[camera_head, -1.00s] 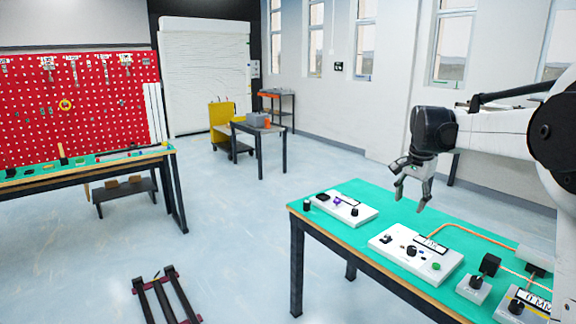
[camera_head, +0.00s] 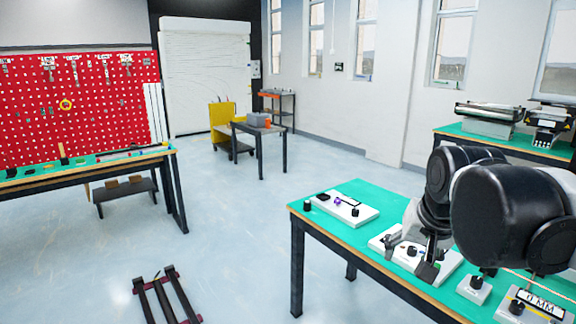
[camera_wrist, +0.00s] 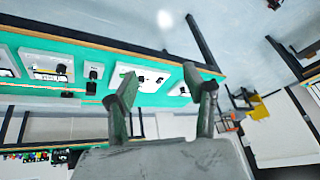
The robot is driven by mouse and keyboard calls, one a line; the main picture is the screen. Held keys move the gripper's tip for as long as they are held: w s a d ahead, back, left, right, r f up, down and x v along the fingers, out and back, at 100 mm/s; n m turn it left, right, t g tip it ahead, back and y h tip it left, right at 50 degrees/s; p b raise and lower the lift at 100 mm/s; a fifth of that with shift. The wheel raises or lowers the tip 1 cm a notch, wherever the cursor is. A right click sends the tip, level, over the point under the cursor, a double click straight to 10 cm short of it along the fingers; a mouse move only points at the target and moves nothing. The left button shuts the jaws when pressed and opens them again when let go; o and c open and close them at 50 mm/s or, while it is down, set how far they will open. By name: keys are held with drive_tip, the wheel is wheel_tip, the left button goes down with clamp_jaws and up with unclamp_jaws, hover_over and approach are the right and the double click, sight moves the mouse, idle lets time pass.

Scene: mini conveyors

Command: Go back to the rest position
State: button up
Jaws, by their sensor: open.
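My gripper (camera_head: 431,262) is low over the right part of the green-topped table (camera_head: 372,191) in the head view. Its fingers overlap the middle white board (camera_head: 384,240) in the picture; I cannot tell how high above it they are. In the wrist view my gripper (camera_wrist: 158,92) shows two dark fingers spread apart with nothing between them. The table top (camera_wrist: 95,47) runs across behind the fingers there. My arm hides part of the middle board and the table's right side in the head view.
Another white board (camera_head: 343,206) with small dark knobs lies at the table's left end. A box with a knob (camera_head: 477,287) and a display box (camera_head: 533,306) stand at the front right. A second green table (camera_head: 480,133) with machines stands behind my arm.

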drive_tip(key=s+a+f+n+t, duration=0.1)
drive_tip(key=s+a+f+n, duration=0.2)
drive_tip(key=s+f, duration=0.4)
drive_tip(key=s, duration=0.4)
drive_tip(key=shift+s+f+t, duration=0.25)
drive_tip(key=shift+s+t, duration=0.05)
drive_tip(key=shift+t, duration=0.1)
idle(1.1)
